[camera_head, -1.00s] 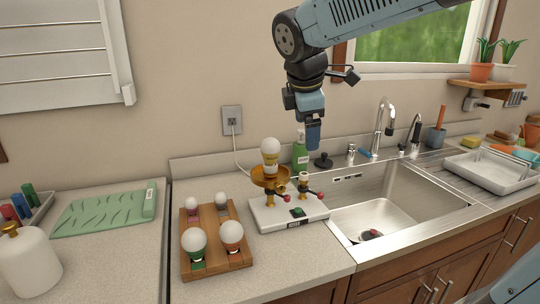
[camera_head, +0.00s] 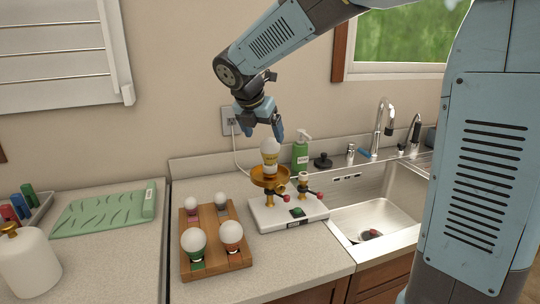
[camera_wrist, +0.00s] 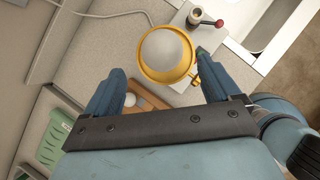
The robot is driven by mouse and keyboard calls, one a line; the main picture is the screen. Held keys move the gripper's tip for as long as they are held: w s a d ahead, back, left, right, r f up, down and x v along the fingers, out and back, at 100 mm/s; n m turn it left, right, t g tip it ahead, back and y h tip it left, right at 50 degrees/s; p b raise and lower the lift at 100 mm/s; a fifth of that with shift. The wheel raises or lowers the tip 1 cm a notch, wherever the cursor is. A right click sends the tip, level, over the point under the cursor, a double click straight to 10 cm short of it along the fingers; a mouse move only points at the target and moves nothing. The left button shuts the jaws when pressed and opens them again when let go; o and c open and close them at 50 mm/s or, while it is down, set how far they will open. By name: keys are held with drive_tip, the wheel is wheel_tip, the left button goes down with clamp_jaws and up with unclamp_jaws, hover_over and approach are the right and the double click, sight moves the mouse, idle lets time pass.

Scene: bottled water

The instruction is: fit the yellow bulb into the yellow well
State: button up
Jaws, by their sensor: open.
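The yellow bulb (camera_head: 270,155), white on top with a yellow collar, stands upright at the gold dish (camera_head: 262,178) on the white base unit (camera_head: 270,214). It also shows from above in the wrist view (camera_wrist: 165,52), ringed by the gold dish. Its lower end is hidden, so I cannot tell how it is seated. My gripper (camera_head: 264,132) is open and empty, just above the bulb. In the wrist view my gripper (camera_wrist: 150,80) has its fingers apart, with the bulb beyond them. I cannot make out a separate yellow well.
A wooden tray (camera_head: 222,266) with several bulbs in coloured wells stands left of the base unit. A smaller socket with a red knob (camera_head: 320,195) is on the unit's right. A green soap bottle (camera_head: 301,152) stands behind, and the sink (camera_head: 385,205) lies right.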

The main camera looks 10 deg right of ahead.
sight(268, 140)
drive_tip(key=shift+x, duration=3.6)
drive_tip(key=shift+d+r, duration=0.1)
drive_tip(key=shift+d, duration=0.1)
drive_tip(key=shift+c, duration=0.2)
drive_tip(key=c, duration=1.1)
